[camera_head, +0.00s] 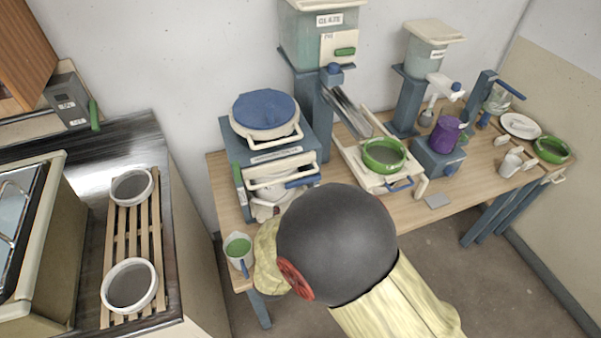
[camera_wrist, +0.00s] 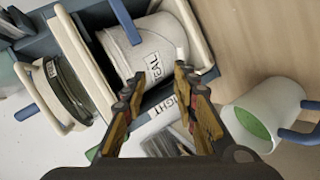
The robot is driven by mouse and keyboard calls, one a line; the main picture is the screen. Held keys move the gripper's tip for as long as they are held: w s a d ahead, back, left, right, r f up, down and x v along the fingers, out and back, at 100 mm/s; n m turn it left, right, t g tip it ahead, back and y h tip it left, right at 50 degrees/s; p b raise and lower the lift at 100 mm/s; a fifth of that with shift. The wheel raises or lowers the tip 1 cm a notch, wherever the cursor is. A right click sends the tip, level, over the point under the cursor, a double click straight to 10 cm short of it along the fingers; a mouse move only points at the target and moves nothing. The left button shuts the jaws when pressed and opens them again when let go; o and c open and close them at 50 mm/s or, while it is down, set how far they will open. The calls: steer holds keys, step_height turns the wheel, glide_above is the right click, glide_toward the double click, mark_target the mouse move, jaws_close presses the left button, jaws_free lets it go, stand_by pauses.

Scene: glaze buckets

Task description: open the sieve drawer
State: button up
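The sieve unit is a blue-grey housing (camera_head: 228,140) with a round blue lid on top, at the left end of the table. Below its label is a cream drawer front (camera_head: 262,171) with a blue handle (camera_head: 302,181) at its right. The wrist view shows what looks like the same cream front (camera_wrist: 86,65) and blue handle (camera_wrist: 125,20). A white labelled bucket (camera_wrist: 145,48) sits in the bay beside it. My gripper (camera_wrist: 162,82) is open, with nothing between its fingertips, over the bucket's edge. In the head view my arm hides the gripper.
A jug of green glaze (camera_head: 240,252) stands at the table's front left corner; it is close right of my gripper in the wrist view (camera_wrist: 258,108). A green bowl (camera_head: 383,155) on a cream stand and a purple pot (camera_head: 445,133) are farther right. Slatted rack with bowls at left.

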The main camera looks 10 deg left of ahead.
mark_target(285, 178)
steer(key=w+d+r+n+t+h, duration=0.1)
steer(key=w+d+r+n+t, duration=0.2)
steer(key=r, duration=0.5)
steer(key=shift+t, duration=0.3)
steer(key=shift+a+b+x, duration=0.2)
steer(key=shift+b+x, duration=0.05)
steer(key=shift+x, duration=1.9)
steer(key=shift+a+b+x, duration=0.15)
steer(key=shift+b+x, duration=0.1)
steer(key=shift+x, duration=1.9)
steer(key=shift+s+f, duration=0.15)
steer(key=shift+c, duration=0.9)
jaws_close()
